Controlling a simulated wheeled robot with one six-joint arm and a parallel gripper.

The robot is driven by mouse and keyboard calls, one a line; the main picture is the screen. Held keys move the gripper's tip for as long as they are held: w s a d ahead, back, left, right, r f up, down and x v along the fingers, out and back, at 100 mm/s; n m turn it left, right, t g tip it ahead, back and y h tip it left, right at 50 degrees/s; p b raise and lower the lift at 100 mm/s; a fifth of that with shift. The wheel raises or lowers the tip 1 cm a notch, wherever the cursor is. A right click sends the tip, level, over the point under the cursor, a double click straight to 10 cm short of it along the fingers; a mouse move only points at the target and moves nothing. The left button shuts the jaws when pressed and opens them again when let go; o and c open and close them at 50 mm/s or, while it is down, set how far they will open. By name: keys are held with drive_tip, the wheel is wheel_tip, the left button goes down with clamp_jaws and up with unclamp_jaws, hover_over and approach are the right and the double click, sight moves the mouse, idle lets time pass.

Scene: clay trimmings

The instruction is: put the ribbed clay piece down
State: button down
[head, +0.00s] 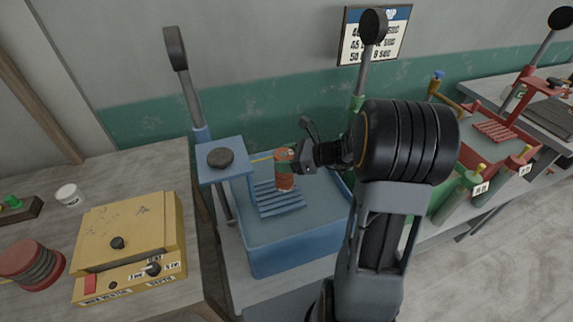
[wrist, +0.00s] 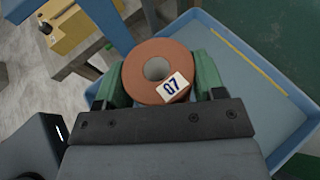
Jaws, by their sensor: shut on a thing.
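The ribbed clay piece (head: 285,179) is an orange-brown cylinder at the slatted blue rack (head: 280,206) inside the blue tray (head: 275,257). In the wrist view the clay piece (wrist: 143,53) shows a round end with a central hole and a white label with dark marks. My gripper (head: 291,157) is shut on it, with a green finger on each side in the wrist view (wrist: 157,78). The piece looks upright in the head view. I cannot tell whether its bottom touches the rack.
A blue press with a tall lever (head: 176,50) and a plate with a dark knob (head: 221,158) stands left of the rack. A yellow box (head: 130,232) sits on the left bench. Green and red stations (head: 497,132) stand to the right. The tray floor in front of the rack is clear.

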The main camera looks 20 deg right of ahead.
drive_tip(key=shift+f, duration=1.55)
drive_tip(key=shift+c, duration=1)
unclamp_jaws()
drive_tip(key=b+v, duration=0.1)
drive_tip(key=v, duration=1)
drive_tip(key=s+a+r+n+g+h, duration=0.1)
drive_tip(key=s+a+n+h, duration=0.4)
drive_tip(key=n, duration=0.7)
drive_tip(key=s+a+r+n+g+h, duration=0.2)
drive_tip(key=s+a+n+h, duration=0.3)
drive_tip(key=n, duration=0.8)
drive_tip(key=shift+s+a+r+g+h, duration=0.15)
drive_tip(key=shift+s+a+g+h, duration=0.2)
drive_tip(key=shift+s+h, duration=0.35)
drive_tip(key=shift+w, duration=0.1)
